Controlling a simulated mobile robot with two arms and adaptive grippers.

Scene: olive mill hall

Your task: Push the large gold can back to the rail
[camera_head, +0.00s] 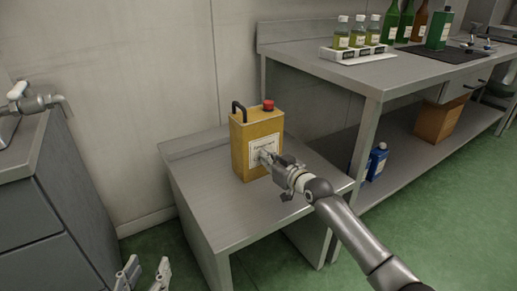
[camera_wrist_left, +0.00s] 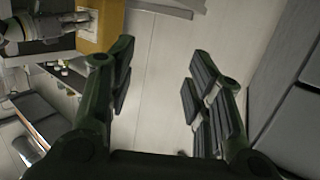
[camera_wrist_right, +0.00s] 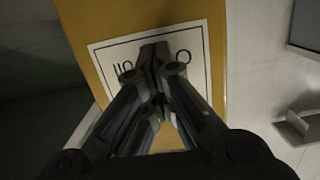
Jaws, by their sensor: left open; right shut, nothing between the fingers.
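The large gold can (camera_head: 240,146) stands upright on a low metal table (camera_head: 219,211), with a red cap, a black handle and a white label. Behind it runs the table's raised back rail (camera_head: 190,144); a strip of tabletop seems to show between them. My right gripper (camera_head: 266,156) is shut and empty, its fingertips at the can's label. The right wrist view shows the shut fingertips (camera_wrist_right: 158,66) over the label on the gold can (camera_wrist_right: 125,18); whether they touch it is hard to tell. My left gripper (camera_head: 146,274) is open and empty, low at the left. Its fingers (camera_wrist_left: 160,85) also show in the left wrist view.
A taller bench (camera_head: 330,73) at the right holds a rack of small bottles (camera_head: 357,53) and several larger bottles. Blue containers (camera_head: 377,162) and a brown box (camera_head: 440,120) are on its lower shelf. A grey cabinet (camera_head: 40,205) with a tap stands at the left.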

